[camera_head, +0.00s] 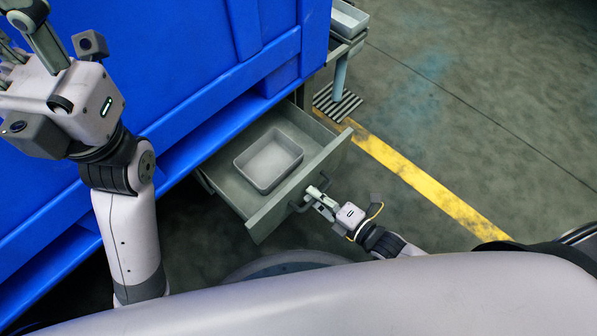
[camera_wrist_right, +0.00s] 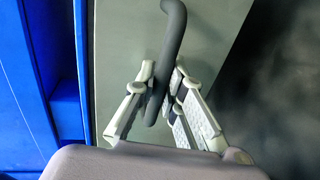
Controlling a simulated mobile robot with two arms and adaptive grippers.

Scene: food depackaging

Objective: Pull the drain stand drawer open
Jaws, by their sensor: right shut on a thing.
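The drain stand drawer (camera_head: 228,188) is grey-green and stands pulled out from under the blue structure in the head view. A grey rectangular tray (camera_head: 270,181) lies inside it. My right gripper (camera_head: 314,194) is at the drawer's front panel and is shut on the dark bar handle (camera_wrist_right: 172,40). The right wrist view shows the handle between the two fingers (camera_wrist_right: 155,95), with the drawer front (camera_wrist_right: 125,45) behind it. My left gripper (camera_head: 22,22) is at the upper left, above the blue structure and away from the drawer. Its fingertips are partly cut off by the frame.
A large blue container (camera_head: 180,70) fills the upper left above the drawer. A yellow floor line (camera_head: 420,185) runs along the right. Another small grey tray (camera_head: 348,18) sits at the top. The floor to the right is clear.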

